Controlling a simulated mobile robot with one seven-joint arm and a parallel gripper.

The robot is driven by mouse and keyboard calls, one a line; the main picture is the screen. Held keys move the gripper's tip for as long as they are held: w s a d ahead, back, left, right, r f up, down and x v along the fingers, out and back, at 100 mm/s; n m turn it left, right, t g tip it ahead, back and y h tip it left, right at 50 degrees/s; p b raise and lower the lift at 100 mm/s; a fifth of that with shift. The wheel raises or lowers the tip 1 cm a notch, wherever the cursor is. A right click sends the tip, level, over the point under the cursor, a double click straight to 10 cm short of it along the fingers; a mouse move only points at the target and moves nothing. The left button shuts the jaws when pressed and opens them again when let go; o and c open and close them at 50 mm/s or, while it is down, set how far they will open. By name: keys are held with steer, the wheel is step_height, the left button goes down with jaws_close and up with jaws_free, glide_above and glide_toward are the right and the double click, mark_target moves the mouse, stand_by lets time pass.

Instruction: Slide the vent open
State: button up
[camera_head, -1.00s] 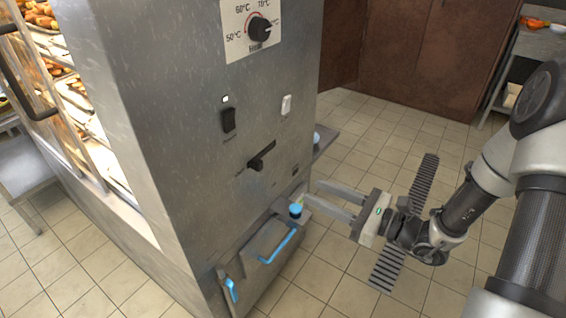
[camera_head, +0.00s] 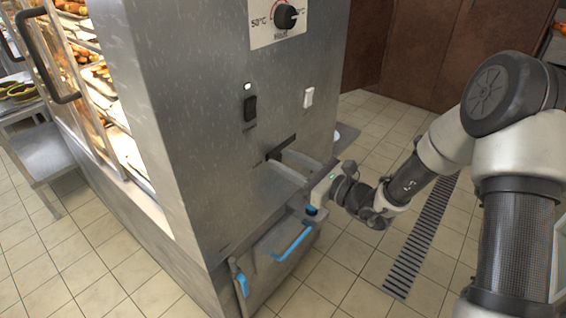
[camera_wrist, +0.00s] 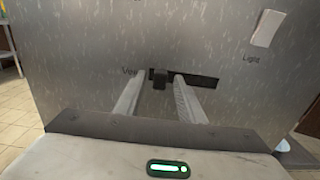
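The vent slider is a small dark knob (camera_wrist: 160,77) at the left end of a black horizontal slot (camera_wrist: 197,80) in the steel cabinet front, beside a partly hidden label starting "Ve". In the head view the slot (camera_head: 284,146) sits below the two switches, and the knob is largely hidden by my fingers. My gripper (camera_wrist: 159,82) is open, with one finger on each side of the knob. Gaps show between the knob and both fingers, so it does not look clamped. In the head view my gripper (camera_head: 276,159) reaches the panel from the right.
Above are a dial (camera_head: 286,17), a black switch (camera_head: 250,107) and a white light switch (camera_head: 308,97). Below my gripper are a blue knob (camera_head: 311,210), a blue-handled drawer (camera_head: 292,243) and a blue lever (camera_head: 242,284). Open tiled floor lies right.

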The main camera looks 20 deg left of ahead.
steer(key=shift+w+a, duration=0.2)
steer(key=shift+a, duration=0.3)
jaws_close()
steer(key=shift+d, duration=0.1)
